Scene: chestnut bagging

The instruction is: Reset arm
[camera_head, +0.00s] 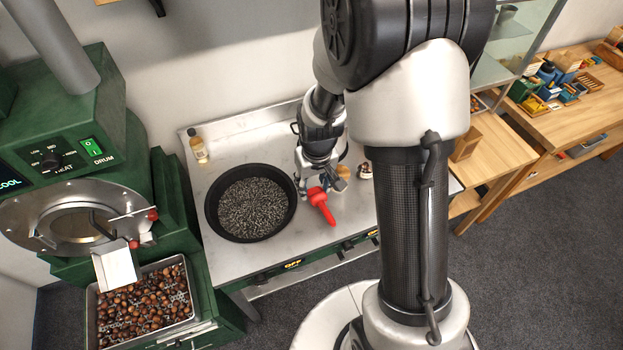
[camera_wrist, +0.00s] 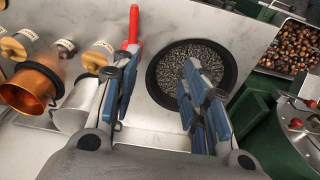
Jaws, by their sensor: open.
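My gripper (camera_head: 317,180) is over the steel worktop (camera_head: 240,141), beside the black pan, with nothing visible between its fingers. In the wrist view my gripper (camera_wrist: 160,85) has its blue-padded fingers wide apart. Bare steel shows between them, and the right finger overlaps the view of the pan. A red handle (camera_head: 321,205) lies just in front of the gripper and also shows in the wrist view (camera_wrist: 133,28). What it belongs to is partly hidden.
The black pan (camera_head: 209,210) holds dark grains. A copper cup (camera_wrist: 28,88), metal cup (camera_wrist: 77,106) and labelled jars (camera_wrist: 20,44) stand beside the gripper. The green roaster (camera_head: 80,130) and chestnut tray (camera_head: 92,318) are left; wooden benches (camera_head: 490,150) are right.

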